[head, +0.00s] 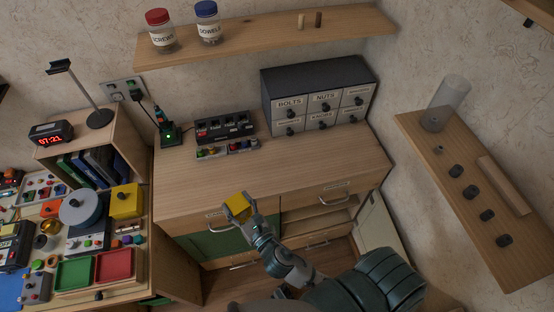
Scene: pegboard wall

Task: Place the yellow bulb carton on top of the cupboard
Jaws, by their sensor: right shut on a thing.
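The yellow bulb carton (236,203) is a small yellow block near the middle of the head view. My right gripper (240,212) is shut on it, and its fingers hide part of the carton. The cupboard (290,172) is a wooden cabinet with drawers, a green door and a flat wooden top. The carton shows against the cupboard's front edge; I cannot tell its exact height or whether it touches the top. My left gripper is not in view.
A label drawer unit (318,97), a black switch box (225,125) and a small green-lit device (169,135) stand at the back of the cupboard top. Its front and middle are clear. A cluttered table with another yellow box (126,201) is at left; a wall shelf (480,190) is at right.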

